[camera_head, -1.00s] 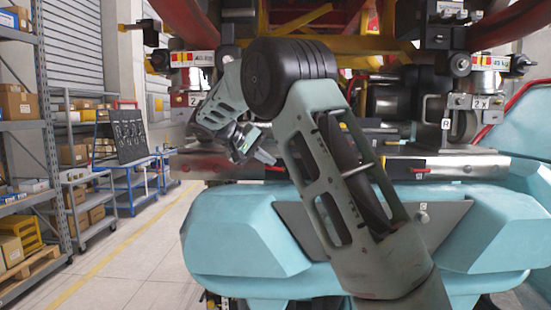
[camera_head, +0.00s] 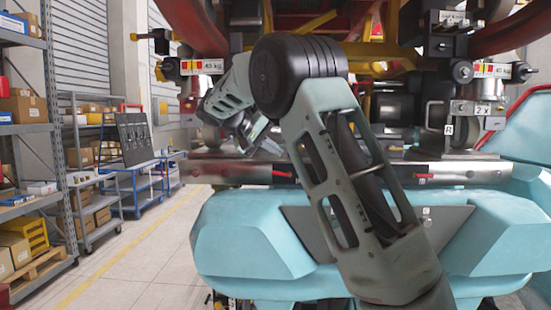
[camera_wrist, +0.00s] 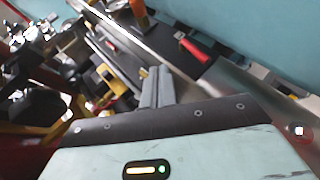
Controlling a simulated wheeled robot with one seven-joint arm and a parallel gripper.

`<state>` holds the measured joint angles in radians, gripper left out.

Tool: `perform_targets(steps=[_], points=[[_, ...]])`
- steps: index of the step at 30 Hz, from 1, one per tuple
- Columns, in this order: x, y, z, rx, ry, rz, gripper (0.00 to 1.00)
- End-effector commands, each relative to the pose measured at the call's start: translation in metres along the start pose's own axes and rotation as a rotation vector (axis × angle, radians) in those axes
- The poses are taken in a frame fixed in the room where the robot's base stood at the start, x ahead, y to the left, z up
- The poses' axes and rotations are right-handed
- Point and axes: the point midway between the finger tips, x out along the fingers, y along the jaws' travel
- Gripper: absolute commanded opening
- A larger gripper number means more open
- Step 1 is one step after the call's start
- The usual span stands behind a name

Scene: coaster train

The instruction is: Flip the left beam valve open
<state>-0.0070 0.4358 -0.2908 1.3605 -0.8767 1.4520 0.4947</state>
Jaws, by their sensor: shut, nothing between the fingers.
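The left beam valve is a small red lever (camera_head: 283,174) on a dark plate on the metal beam (camera_head: 225,170), lying roughly along the beam. In the wrist view a red lever (camera_wrist: 193,48) sits on a black plate, beyond and to the right of the fingertips. My gripper (camera_head: 270,146) is above and slightly left of the lever in the head view, apart from it. In the wrist view its grey fingers (camera_wrist: 157,86) are together and empty. My own arm hides part of the beam's middle.
A second red lever (camera_head: 424,176) is on the beam's right part. Turquoise train bodywork (camera_head: 245,235) lies below the beam. Red and yellow framework (camera_head: 300,20) hangs above. Shelves (camera_head: 35,140) and a blue cart (camera_head: 137,165) stand left, with clear floor between.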

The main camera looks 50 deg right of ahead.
Motion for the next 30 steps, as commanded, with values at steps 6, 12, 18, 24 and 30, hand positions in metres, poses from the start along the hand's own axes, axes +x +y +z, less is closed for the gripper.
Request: perform_targets(steps=[6,12,18,24,30], points=[[-0.04,-0.008,0.001,0.001,0.002,-0.001,0.0],[-0.069,-0.007,0.001,-0.001,-0.001,0.001,0.0],[-0.079,-0.006,0.001,0.0,-0.003,0.001,0.0],[-0.08,-0.006,0.001,0.0,-0.003,0.001,0.0],[-0.08,-0.006,0.001,-0.001,-0.003,0.001,0.0]])
